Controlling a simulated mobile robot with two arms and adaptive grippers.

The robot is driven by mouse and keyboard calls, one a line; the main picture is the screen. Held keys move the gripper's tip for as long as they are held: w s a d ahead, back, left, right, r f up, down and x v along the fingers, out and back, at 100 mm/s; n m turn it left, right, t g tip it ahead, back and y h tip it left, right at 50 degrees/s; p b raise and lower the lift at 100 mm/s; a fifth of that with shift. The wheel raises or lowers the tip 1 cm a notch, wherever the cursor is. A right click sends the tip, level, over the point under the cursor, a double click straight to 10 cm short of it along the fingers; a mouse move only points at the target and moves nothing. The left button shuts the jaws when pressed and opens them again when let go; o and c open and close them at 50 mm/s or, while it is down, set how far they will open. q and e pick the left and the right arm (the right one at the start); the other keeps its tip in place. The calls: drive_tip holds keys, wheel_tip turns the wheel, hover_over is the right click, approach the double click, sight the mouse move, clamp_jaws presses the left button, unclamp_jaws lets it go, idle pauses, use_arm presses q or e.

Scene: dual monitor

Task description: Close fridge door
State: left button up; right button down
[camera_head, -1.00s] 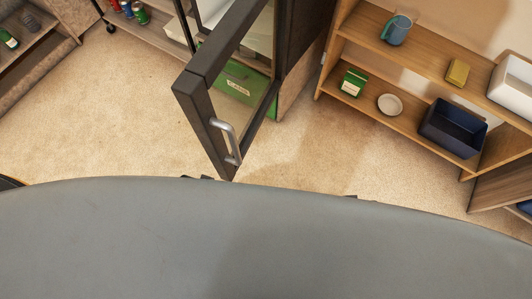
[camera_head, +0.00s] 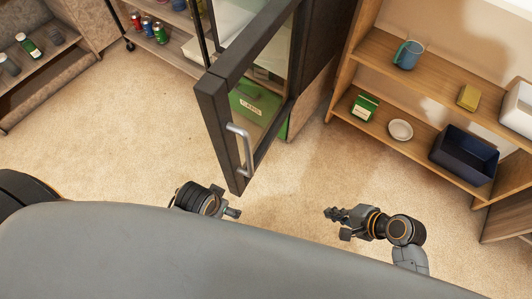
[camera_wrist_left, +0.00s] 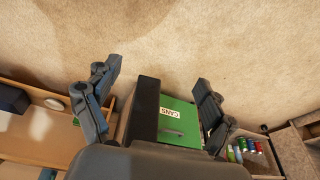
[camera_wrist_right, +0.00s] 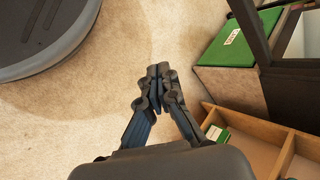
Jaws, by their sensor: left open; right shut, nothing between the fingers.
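The fridge door (camera_head: 218,128) is a dark frame with a glass pane and a silver handle (camera_head: 240,150). It stands swung open toward me, out from the dark fridge body (camera_head: 327,45). My left gripper (camera_head: 232,212) is just below the door's lower front corner in the head view, mostly hidden behind my own body; its fingers are spread and empty in the left wrist view (camera_wrist_left: 158,95). My right gripper (camera_head: 336,220) is right of the door, apart from it. Its fingers meet with nothing between them in the right wrist view (camera_wrist_right: 158,80).
A green box marked CANS (camera_head: 256,106) shows behind the door glass. A wooden shelf (camera_head: 390,55) at the right holds a blue mug (camera_head: 408,54), a white bowl (camera_head: 400,130) and a dark bin (camera_head: 464,154). Several cans (camera_head: 148,26) stand at the upper left. Carpet (camera_head: 110,125) left of the door is clear.

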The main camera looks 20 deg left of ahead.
sight(230, 175)
use_arm(q)
drive_tip(key=w+b+v, duration=0.1)
drive_tip(key=b+v, duration=0.2)
drive_tip(key=v, duration=0.6)
use_arm(e)
drive_tip(key=a+r+m+g+y, duration=0.1)
drive_tip(key=a+r+m+y, duration=0.2)
drive_tip(key=r, duration=0.5)
drive_tip(key=w+a+r+m+g+y, duration=0.1)
drive_tip(key=r+m+y, duration=0.3)
drive_tip(key=r, duration=0.4)
drive_tip(key=a+r+m+g+y, duration=0.1)
drive_tip(key=a+r+m+y, duration=0.2)
drive_tip(key=r, duration=0.5)
use_arm(q)
drive_tip(key=w+t, duration=0.1)
drive_tip(key=w, duration=0.1)
drive_tip(key=w+d+r+t+b, duration=0.1)
drive_tip(key=w+t, duration=0.1)
drive_tip(key=w+d+t+h+b, duration=0.1)
drive_tip(key=w, duration=0.1)
drive_tip(key=shift+w+r+t, duration=0.3)
drive_tip(key=shift+w, duration=0.1)
drive_tip(key=shift+w+d+r, duration=0.1)
drive_tip(key=shift+w+r, duration=0.1)
drive_tip(key=shift+w, duration=0.1)
use_arm(e)
drive_tip(key=a, duration=1.3)
drive_tip(key=shift+f+y, duration=0.15)
drive_tip(key=shift+y, duration=0.25)
